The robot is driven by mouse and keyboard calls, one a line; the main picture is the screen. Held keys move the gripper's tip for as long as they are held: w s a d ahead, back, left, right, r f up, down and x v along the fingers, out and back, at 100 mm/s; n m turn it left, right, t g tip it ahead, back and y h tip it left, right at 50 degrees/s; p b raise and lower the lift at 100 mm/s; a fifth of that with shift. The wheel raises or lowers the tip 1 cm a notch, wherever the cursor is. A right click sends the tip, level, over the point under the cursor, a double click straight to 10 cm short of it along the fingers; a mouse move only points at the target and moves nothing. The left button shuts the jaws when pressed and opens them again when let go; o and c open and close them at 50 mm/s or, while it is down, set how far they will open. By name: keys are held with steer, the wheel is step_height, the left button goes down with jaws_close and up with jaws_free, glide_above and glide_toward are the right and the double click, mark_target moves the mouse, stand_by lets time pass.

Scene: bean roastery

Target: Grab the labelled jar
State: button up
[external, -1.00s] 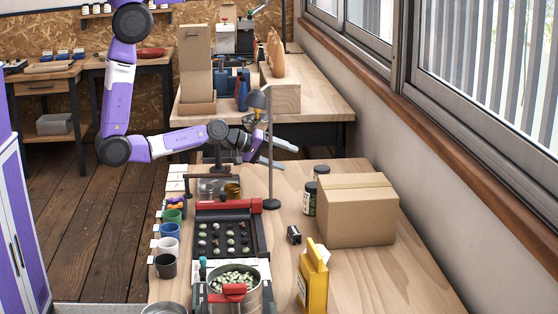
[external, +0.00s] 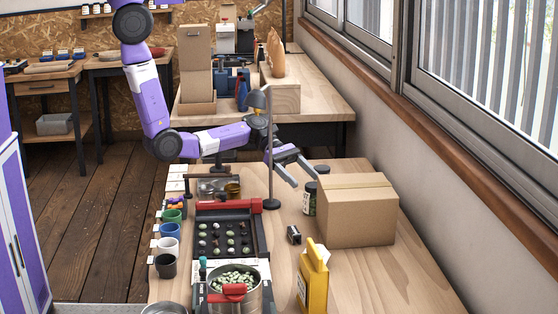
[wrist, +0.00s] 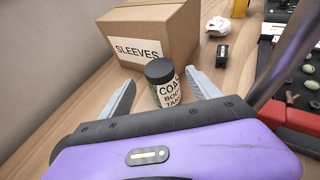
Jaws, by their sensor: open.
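A labelled jar (wrist: 168,92) with a black lid and a pale printed label stands upright in the wrist view. It appears between the two fingers of my gripper (wrist: 161,82), ahead of the palm, which hides its lower part. In the external view, my gripper (external: 315,172) is open and reaches right over the far end of the table. The fingers hold nothing.
A lamp stand (external: 270,150) rises left of my gripper. A small black item (external: 294,235) and a yellow bag (external: 313,282) stand nearer the camera.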

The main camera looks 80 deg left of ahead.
mark_target(313, 185)
steer(key=x, duration=0.6)
steer(key=shift+a, duration=0.1)
steer(key=shift+c, duration=0.2)
jaws_close()
steer(key=shift+s, duration=0.1)
